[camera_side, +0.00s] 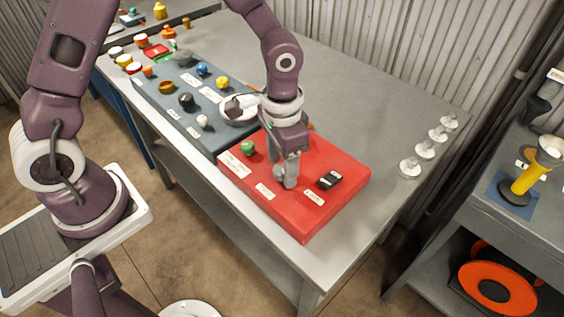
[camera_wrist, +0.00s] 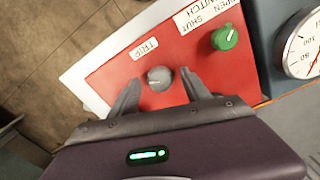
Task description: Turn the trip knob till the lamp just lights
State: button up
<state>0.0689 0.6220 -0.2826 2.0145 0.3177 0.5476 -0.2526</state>
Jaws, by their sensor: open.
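The trip knob (camera_wrist: 159,79) is a round grey knob on the red panel (camera_wrist: 120,80), beside a white label reading TRIP (camera_wrist: 144,48). In the wrist view it sits between the two fingertips of my gripper (camera_wrist: 162,80), with a gap on both sides. My gripper (camera_side: 287,181) is open and low over the red panel (camera_side: 300,218) in the side view, where its fingers largely hide the knob. A small black fitting (camera_side: 329,180) with a pale label sits to the right on the panel. I cannot make out a lit lamp in either view.
A green knob (camera_wrist: 225,37) labelled OPEN SHUT SWITCH is close to my right finger in the wrist view, near a white gauge (camera_wrist: 304,48). A blue-grey board (camera_side: 185,92) with several coloured knobs lies behind. The grey bench (camera_side: 370,110) is mostly clear to the right.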

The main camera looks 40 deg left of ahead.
aim_at(282, 169)
notch_tip(282, 169, up, 7)
jog(key=shift+r, duration=0.1)
jog(key=s+a+r+n+t, duration=0.25)
jog(key=s+a+r, duration=0.4)
jog(key=r, duration=0.45)
jog(key=s+a+r+n+t, duration=0.1)
jog(key=s+a+r+t, duration=0.1)
jog(key=s, duration=0.9)
jog(key=shift+a+r+t, duration=0.2)
jog(key=shift+r+t, duration=0.3)
jog(key=shift+t, duration=0.05)
jog(key=shift+w, duration=0.1)
